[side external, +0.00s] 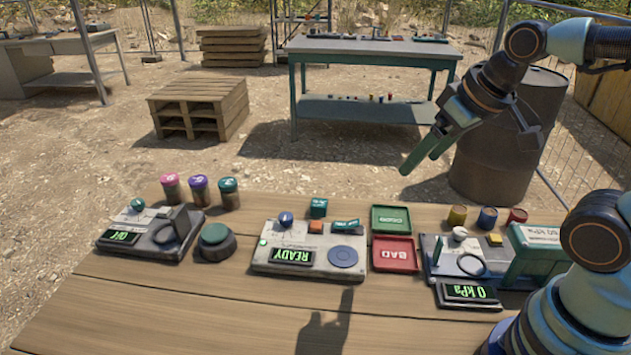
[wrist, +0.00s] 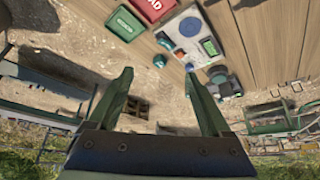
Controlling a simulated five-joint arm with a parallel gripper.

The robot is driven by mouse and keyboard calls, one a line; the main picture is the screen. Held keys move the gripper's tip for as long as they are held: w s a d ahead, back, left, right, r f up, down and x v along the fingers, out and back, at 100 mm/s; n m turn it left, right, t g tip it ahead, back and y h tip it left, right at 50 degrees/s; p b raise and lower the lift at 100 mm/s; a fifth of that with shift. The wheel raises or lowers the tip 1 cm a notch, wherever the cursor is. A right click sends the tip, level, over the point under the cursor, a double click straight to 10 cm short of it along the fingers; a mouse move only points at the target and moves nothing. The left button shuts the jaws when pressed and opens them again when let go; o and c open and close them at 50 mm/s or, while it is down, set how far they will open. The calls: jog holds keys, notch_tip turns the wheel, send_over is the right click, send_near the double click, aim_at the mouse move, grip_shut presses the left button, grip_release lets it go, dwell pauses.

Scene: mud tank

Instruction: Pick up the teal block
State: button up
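The teal block (side external: 318,208) is a small cube on the wooden table, just behind the middle console (side external: 275,268) with the READY display.
A green tray (side external: 391,219) and a red BAD tray (side external: 395,254) lie right of the console. A pressure device (side external: 470,262) stands farther right, with several coloured jars behind it. Another device (side external: 150,240) and a dark green button (side external: 214,240) are left. The front tabletop is clear.

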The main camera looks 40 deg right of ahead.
jog(key=n+g, duration=0.6)
jog(key=n, duration=0.2)
send_over(319, 202)
notch_tip(319, 202, down, 13)
notch_tip(319, 202, down, 12)
jog(key=shift+r, duration=0.1)
grip_shut()
